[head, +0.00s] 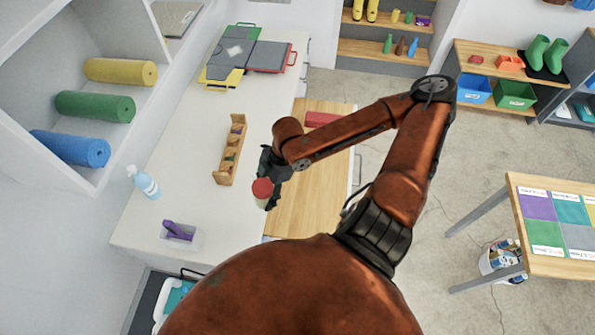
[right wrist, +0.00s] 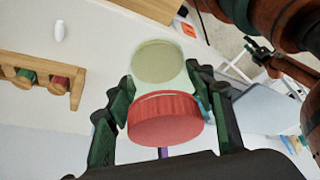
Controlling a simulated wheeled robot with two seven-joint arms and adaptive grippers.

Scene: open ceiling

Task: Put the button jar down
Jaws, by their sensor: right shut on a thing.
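The button jar is a clear jar with a red lid (head: 262,188). My right gripper (head: 271,190) is shut on it, near the front edge of the white counter (head: 200,195) and the wooden surface beside it. In the right wrist view the red lid (right wrist: 165,119) is close to the camera, between the two dark green fingers, and the jar's pale round base shows beyond it. I cannot tell for sure whether the base touches anything. The jar's contents are not clear.
A wooden rack with small coloured pieces (head: 224,176) stands on the counter left of the jar. A white bottle (head: 146,183) and a clear bin with a purple item (head: 178,236) are nearer. A red box (head: 320,119) lies on the wooden surface (head: 310,205), otherwise largely clear.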

